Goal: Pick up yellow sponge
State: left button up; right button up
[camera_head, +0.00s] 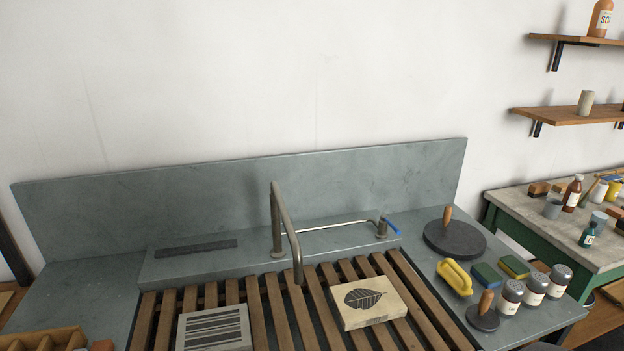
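To the right of the slatted sink, on the grey stone counter, lies a small block-shaped sponge (514,266) with a green top and yellow sides. A similar sponge (486,274) with a green top and blue sides lies just left of it. Further left is a bright yellow object (454,277) with a raised, handle-like top; I cannot tell exactly what it is. All three lie apart from one another. Neither of my grippers is in view.
A larger disc (455,239) lies behind. A tap (277,225) rises over the wooden slats, which bear a leaf-print block (367,303) and a striped block (213,329).

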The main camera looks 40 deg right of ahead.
aim_at(513, 266)
jog(key=z, duration=2.4)
